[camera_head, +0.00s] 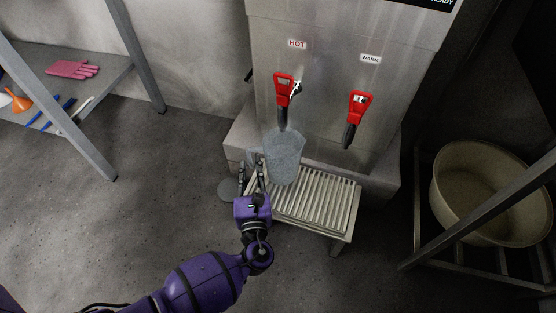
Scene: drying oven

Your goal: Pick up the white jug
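A pale, translucent jug (284,157) stands upright below the hot tap, over the left part of the slatted drip stand. I cannot tell whether its base touches the slats. My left gripper (251,170), on the purple arm, is at the jug's left side, where the handle seems to be. Its two dark fingers point toward the dispenser and stand apart. The handle is hard to make out, and contact with it cannot be told. My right gripper is not in view.
The steel dispenser (335,100) has a red hot tap (285,90) just above the jug and a red warm tap (357,108) to the right. The slatted stand (318,198) sits in front. A beige tub (480,190) is at right, a metal shelf (95,90) at left.

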